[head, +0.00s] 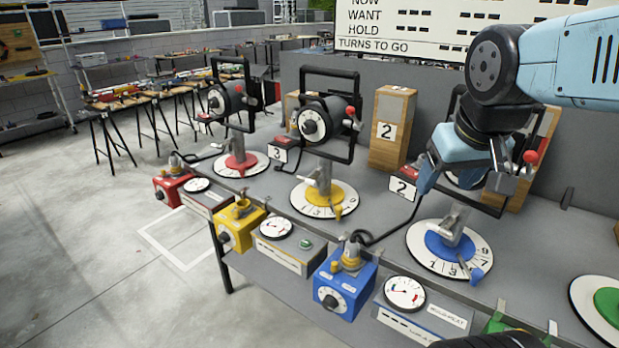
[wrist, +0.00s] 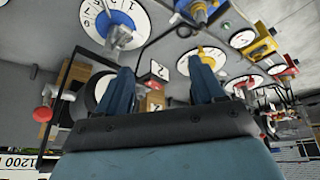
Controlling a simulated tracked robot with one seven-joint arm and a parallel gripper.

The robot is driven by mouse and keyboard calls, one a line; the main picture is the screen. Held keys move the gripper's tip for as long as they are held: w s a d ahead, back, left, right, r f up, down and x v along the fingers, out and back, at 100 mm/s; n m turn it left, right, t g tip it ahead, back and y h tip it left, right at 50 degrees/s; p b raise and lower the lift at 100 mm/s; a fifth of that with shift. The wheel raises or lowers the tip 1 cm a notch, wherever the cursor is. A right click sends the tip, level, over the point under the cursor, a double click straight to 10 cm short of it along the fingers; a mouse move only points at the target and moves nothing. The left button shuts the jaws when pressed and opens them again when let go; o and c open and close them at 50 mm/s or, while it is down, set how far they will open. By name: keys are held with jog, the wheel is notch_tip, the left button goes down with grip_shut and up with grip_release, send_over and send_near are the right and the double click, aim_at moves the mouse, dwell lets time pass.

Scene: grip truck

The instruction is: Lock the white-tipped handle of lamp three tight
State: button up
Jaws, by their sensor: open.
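A lamp with a round black head (head: 312,122) stands on a yellow-centred dial (head: 325,198), with a small tag reading 3 (head: 280,155) beside it. It has a red knob (head: 349,111) on its right. I cannot make out a white tip on any handle here. My gripper (wrist: 162,88) is open and empty, with its two blue fingers well apart in the wrist view. In the head view it hangs in front of the lamp on the blue-centred dial (head: 450,250), hiding much of that lamp. A red knob (head: 531,157) shows to its right.
A red-based lamp (head: 238,160) stands farther left, and a green disc (head: 608,303) lies at the right edge. A wooden block marked 2 (head: 388,130) stands behind. Coloured boxes and gauges line the front edge. A board (head: 420,25) stands at the back.

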jog(key=o, duration=0.4)
jog(key=w+f+n+g+h, duration=0.1)
jog(key=w+n, duration=0.1)
jog(key=w+f+n+g+h, duration=0.1)
jog(key=w+f+n+h, duration=0.1)
jog(key=w+f+n+g+h, duration=0.1)
jog(key=w+f+n, duration=0.1)
jog(key=w, duration=0.1)
jog(key=shift+w+a+f+n, duration=0.1)
jog(key=shift+a+n, duration=0.2)
jog(key=shift+a, duration=0.1)
jog(key=shift+c, duration=0.2)
jog(key=n+t+h, duration=0.7)
jog(key=n+t, duration=0.5)
jog(key=n, duration=0.9)
send_near(310, 180)
jog(key=x, duration=0.4)
jog(key=f+x, duration=0.1)
jog(key=x, duration=0.3)
jog(key=w+a+x, duration=0.1)
jog(key=x, duration=0.3)
jog(key=shift+a+f, duration=0.1)
jog(key=shift+f, duration=0.1)
jog(key=shift+c, duration=0.3)
jog(key=c, duration=0.9)
